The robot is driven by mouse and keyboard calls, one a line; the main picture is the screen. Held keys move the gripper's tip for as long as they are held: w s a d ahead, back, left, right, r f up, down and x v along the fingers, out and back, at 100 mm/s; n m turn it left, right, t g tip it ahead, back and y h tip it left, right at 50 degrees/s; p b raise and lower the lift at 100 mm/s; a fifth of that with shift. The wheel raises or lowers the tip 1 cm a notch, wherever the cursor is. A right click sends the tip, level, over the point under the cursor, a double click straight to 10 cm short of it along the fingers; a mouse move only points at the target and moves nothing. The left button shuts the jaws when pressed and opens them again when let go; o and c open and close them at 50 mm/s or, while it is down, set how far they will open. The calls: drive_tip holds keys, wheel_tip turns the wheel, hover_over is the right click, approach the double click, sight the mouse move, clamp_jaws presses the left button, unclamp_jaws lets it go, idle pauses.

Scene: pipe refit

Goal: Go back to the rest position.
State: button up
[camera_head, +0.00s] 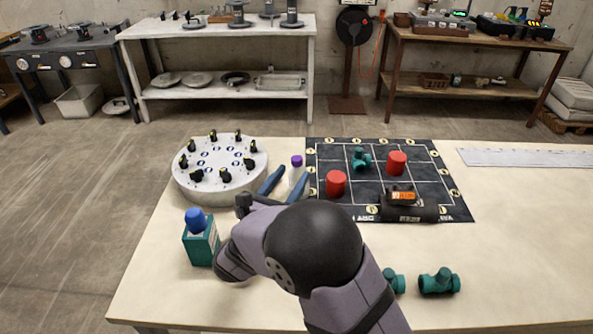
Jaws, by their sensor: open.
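My gripper (292,176) has two blue fingers that stand apart, over the table between the round grey disc and the black mat. A small white bottle with a purple cap (297,161) shows between or just behind the fingers. I cannot tell whether they touch it. My dark arm hides part of the table's middle and front.
The grey disc (220,193) bears several black clamps. A teal container with a blue cap (201,240) stands left of my arm. The black mat (441,178) holds red cylinders (336,183), a green fitting (360,160) and an orange-black device (404,197). Green fittings (439,282) lie front right.

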drive_tip(key=shift+s+a, duration=0.15)
drive_tip(key=shift+s, duration=0.25)
drive_tip(key=s+d+m+g+h+p, duration=0.1)
drive_tip(key=s+d+m+g+h, duration=0.1)
drive_tip(key=s+d+m+g, duration=0.35)
drive_tip(key=s+d+m+g+h+p, duration=0.1)
drive_tip(key=s+d+m+g+h, duration=0.15)
drive_tip(key=d+m, duration=0.6)
drive_tip(key=s+d+m+g+h+p, duration=0.1)
drive_tip(key=s+d+m+g, duration=0.35)
drive_tip(key=d, duration=0.55)
drive_tip(key=s+d+f+m+g+y+p, duration=0.15)
drive_tip(key=s+m+g+y+p, duration=0.35)
drive_tip(key=s, duration=0.5)
drive_tip(key=s+a+r+m+y+p, duration=0.2)
drive_tip(key=s+a+m+y+p, duration=0.3)
drive_tip(key=a+m+y+p, duration=0.2)
drive_tip(key=shift+a+r+m+t+p, duration=0.2)
drive_tip(key=shift+r+m+t+p, duration=0.25)
drive_tip(key=shift+m+p, duration=0.1)
